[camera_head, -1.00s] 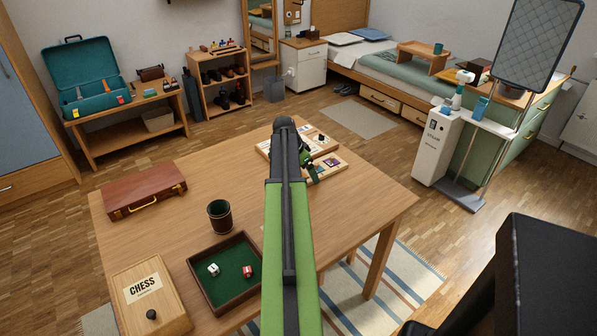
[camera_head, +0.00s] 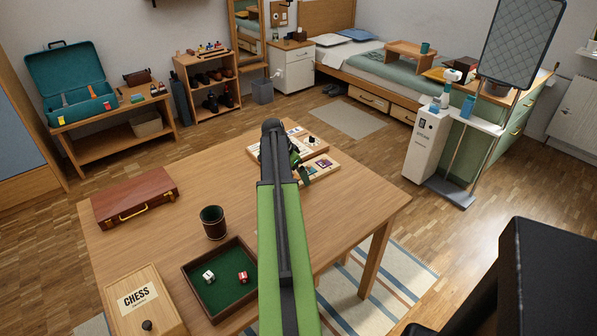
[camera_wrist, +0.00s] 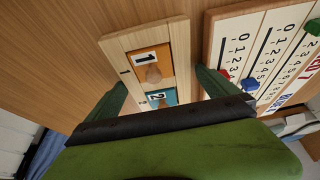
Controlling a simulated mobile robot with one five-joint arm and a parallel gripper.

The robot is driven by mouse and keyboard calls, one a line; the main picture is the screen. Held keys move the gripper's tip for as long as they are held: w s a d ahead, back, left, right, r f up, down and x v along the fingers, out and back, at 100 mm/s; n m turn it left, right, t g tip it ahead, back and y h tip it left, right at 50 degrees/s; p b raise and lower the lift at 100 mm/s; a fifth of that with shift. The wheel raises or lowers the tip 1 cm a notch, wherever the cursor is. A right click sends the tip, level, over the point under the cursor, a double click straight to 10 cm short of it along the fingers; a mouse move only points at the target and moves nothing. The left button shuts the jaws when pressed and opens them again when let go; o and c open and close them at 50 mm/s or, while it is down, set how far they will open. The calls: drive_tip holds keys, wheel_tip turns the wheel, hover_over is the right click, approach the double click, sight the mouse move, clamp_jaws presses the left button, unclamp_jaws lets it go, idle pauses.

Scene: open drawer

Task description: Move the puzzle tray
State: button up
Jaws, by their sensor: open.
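The puzzle tray (camera_wrist: 116,46) is a pale wooden board with an orange piece marked 1 and a teal piece marked 2, each with a wooden knob. In the head view the tray (camera_head: 330,172) lies on the table's far part, partly hidden by my arm. My gripper (camera_wrist: 160,92) is open in the wrist view, with one green finger at each side of the tray. I cannot tell whether the fingers touch it. The tray's near end is hidden behind the gripper body. In the head view my gripper (camera_head: 303,168) shows only partly beside the arm.
A score board (camera_wrist: 222,53) with coloured sliders lies close beside the tray, near the right finger. On the wooden table (camera_head: 350,205) are a brown case (camera_head: 135,196), a dice cup (camera_head: 213,222), a green-lined dice tray (camera_head: 218,290) and a chess box (camera_head: 145,300). The table's right part is clear.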

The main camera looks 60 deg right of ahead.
drive_tip(key=p+v, duration=0.7)
drive_tip(key=v, duration=0.1)
drive_tip(key=shift+s, duration=0.1)
drive_tip(key=shift+d+f, duration=0.1)
